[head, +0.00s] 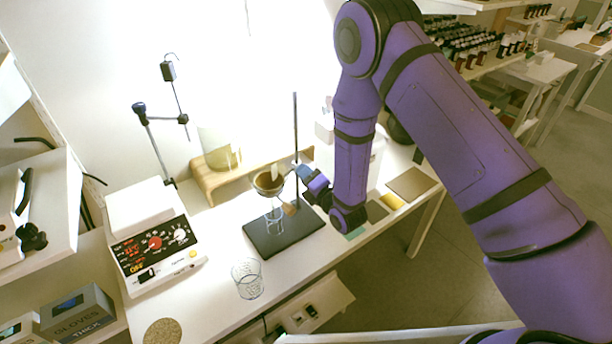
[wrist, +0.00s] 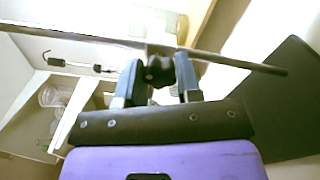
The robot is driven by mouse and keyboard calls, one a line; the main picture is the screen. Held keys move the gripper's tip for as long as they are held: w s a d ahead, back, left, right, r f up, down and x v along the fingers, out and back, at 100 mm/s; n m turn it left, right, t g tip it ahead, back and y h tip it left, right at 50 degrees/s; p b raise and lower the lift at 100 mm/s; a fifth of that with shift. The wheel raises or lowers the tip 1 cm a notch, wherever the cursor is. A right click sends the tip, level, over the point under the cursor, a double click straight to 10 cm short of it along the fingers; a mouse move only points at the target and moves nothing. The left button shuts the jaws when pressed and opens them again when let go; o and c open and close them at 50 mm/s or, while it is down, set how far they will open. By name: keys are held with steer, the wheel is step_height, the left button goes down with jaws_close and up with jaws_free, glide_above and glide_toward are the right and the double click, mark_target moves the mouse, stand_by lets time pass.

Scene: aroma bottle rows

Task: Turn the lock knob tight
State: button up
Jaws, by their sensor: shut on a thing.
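The lock knob (wrist: 160,72) is a small dark knob on a clamp at the stand's thin metal rod (wrist: 230,60). In the wrist view it sits between the two blue-grey fingers of my gripper (wrist: 159,80), which is shut on it. In the head view my gripper (head: 303,174) reaches in from the right to the upright rod (head: 295,125), and the knob is hidden there. A ring left of the rod holds a brown bowl-like funnel (head: 268,184). The stand's black base plate (head: 285,240) lies on the table. The knob's tightness cannot be told.
A hot plate (head: 158,258) with a second upright rod stands at the left. An empty glass beaker (head: 247,279) stands on the front of the table. A wooden riser (head: 212,180) is behind the stand. Flat coloured pads lie right of it.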

steer(key=m, duration=0.4)
steer(key=shift+m, duration=0.3)
steer(key=m, duration=0.3)
steer(key=shift+m, duration=0.3)
steer(key=m, duration=1.7)
steer(key=shift+m, duration=3.9)
